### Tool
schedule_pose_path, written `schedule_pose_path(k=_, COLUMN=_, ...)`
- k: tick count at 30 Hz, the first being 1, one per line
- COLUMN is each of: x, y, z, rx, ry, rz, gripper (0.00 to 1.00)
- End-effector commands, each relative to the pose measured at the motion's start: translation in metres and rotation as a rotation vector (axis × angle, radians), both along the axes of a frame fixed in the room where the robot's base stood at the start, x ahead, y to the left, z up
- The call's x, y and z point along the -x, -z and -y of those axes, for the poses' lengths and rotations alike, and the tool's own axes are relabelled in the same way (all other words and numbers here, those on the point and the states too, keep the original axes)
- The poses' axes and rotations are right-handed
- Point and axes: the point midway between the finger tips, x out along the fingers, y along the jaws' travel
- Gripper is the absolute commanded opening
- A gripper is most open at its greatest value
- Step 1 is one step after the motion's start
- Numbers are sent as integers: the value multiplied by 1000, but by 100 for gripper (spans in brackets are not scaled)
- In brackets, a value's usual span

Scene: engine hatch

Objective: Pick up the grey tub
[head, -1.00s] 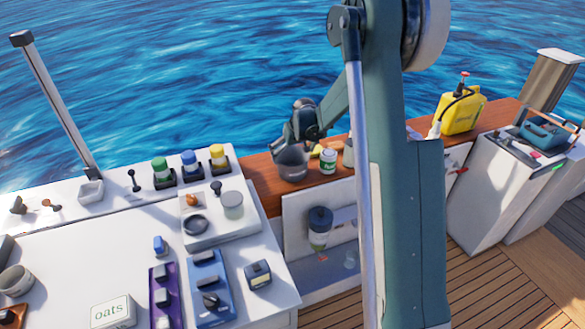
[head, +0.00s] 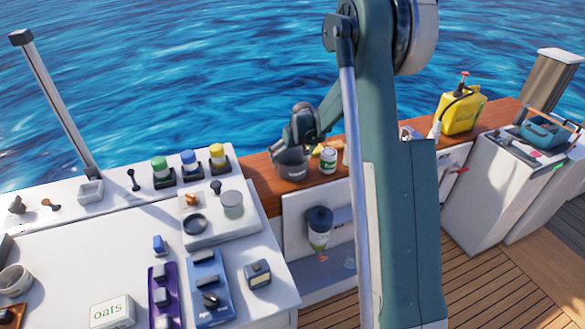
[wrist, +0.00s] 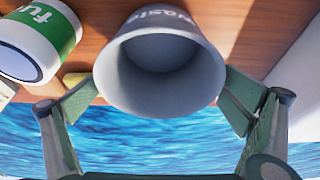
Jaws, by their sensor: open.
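The grey tub (head: 291,165) stands on the wooden ledge behind the white console in the head view. In the wrist view the grey tub (wrist: 160,75) shows its round mouth and the lettering "waste" on its side. My gripper (head: 291,145) is at the tub in the head view. In the wrist view my gripper (wrist: 160,98) is open, with one finger on each side of the tub. The left finger is close to the wall; I cannot tell whether either finger touches it.
A white and green tub (head: 328,160) stands just right of the grey tub, and it also shows in the wrist view (wrist: 35,45). A small yellow thing (wrist: 75,79) lies between them. A yellow canister (head: 462,112) stands further right on the ledge. Open water lies behind the ledge.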

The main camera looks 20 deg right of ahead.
Motion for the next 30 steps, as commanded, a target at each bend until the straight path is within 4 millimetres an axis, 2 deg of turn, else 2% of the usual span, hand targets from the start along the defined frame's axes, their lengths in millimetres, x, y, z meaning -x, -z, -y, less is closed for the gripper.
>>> schedule_pose_path(k=7, x=-3, y=9, z=0, rx=0, ry=0, rz=0, gripper=100)
schedule_pose_path(k=18, x=-16, y=44, z=1, rx=0, ry=0, rz=0, gripper=100)
schedule_pose_path(k=30, x=-18, y=49, z=0, rx=0, ry=0, rz=0, gripper=100)
